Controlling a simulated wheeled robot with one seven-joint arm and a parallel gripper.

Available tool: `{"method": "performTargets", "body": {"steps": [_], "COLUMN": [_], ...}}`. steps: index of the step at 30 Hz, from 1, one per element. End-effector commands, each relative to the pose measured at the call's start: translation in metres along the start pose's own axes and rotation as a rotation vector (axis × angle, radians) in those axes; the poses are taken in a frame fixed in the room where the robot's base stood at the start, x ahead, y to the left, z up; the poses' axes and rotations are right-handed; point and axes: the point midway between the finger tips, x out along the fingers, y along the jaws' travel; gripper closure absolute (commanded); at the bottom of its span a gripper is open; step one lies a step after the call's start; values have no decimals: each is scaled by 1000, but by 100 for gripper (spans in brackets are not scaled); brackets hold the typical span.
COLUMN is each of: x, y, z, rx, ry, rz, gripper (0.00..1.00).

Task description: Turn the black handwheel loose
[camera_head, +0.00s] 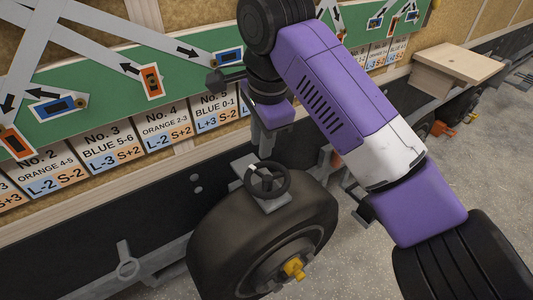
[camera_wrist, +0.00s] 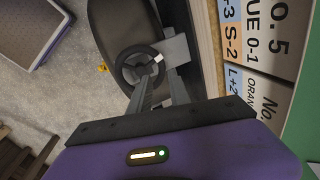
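The black handwheel (camera_head: 267,180) is a small spoked ring on a grey bracket above the trailer's tyre (camera_head: 228,219). In the wrist view the handwheel (camera_wrist: 127,77) lies beyond my fingertips, with a small light patch on its right side. My gripper (camera_head: 265,148) hangs above the handwheel in the head view, pointing down. In the wrist view my gripper (camera_wrist: 160,82) shows two grey fingers with a gap between them and nothing held. The fingertips overlap the near edge of the wheel in the picture; I cannot tell whether they touch it.
A trailer side with a green sign board (camera_head: 110,80) and number plates (camera_head: 108,146) runs behind the wheel. A yellow hub piece (camera_head: 293,269) sticks out of the tyre's centre. A wooden step (camera_head: 455,62) stands at the right.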

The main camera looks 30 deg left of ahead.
Motion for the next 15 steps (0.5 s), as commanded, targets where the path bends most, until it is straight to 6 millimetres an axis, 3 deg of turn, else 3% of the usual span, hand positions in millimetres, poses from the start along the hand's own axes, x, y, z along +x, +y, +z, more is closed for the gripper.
{"method": "performTargets", "body": {"steps": [9,15], "x": [50,68], "y": [1,0], "z": [0,0], "rx": [-1,-2], "ry": [-1,-2], "rz": [2,-2], "gripper": [77,77]}}
